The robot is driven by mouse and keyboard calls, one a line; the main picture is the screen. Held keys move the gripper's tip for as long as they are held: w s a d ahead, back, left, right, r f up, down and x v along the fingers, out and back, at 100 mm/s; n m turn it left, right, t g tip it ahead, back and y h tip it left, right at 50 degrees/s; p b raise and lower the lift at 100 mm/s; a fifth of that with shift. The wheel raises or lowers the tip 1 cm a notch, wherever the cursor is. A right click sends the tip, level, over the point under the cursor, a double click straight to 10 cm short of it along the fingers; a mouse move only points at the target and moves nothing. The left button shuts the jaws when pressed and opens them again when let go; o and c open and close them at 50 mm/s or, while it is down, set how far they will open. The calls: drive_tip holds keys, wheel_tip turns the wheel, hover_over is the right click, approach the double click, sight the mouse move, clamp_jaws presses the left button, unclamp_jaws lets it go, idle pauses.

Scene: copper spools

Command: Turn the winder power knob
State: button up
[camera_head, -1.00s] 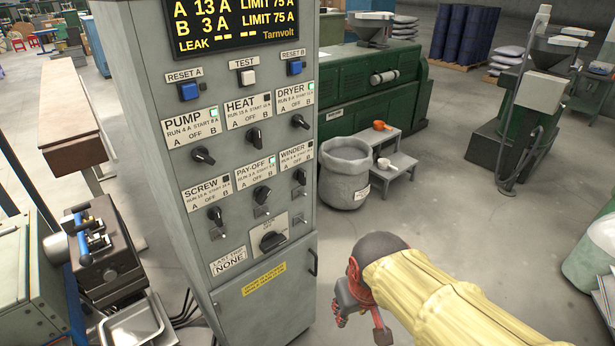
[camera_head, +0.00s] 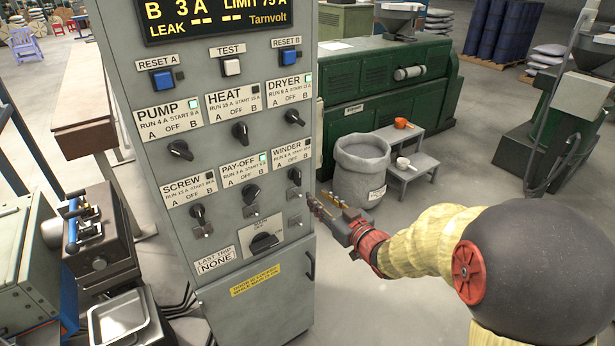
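The winder knob (camera_head: 295,177) is a small black knob at the right of the lower row on the grey control cabinet (camera_head: 255,310). Its label, WINDER (camera_head: 291,153), is above it, with A, OFF and B marks; which mark the knob points to is too small to tell. The finger gap is too small to judge.
The pay-off knob (camera_head: 251,193) is left of the winder knob, the dryer knob (camera_head: 294,117) above, and a larger main knob (camera_head: 264,242) below. A grey bin (camera_head: 362,172) and a grey step stand (camera_head: 424,163) stand behind my gripper. Open floor lies right.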

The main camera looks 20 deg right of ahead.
sight(300, 178)
drive_tip(key=shift+t+y, duration=0.6)
drive_tip(key=shift+y, duration=0.1)
drive_tip(key=w+a+r, duration=0.1)
drive_tip(key=w, duration=0.1)
drive_tip(key=w+a+r+b, duration=0.1)
drive_tip(key=w, duration=0.1)
drive_tip(key=w+a+r, duration=0.1)
drive_tip(key=w+a, duration=0.1)
drive_tip(key=w, duration=0.1)
drive_tip(key=shift+b, duration=0.4)
drive_tip(key=shift+c, duration=0.3)
clamp_jaws()
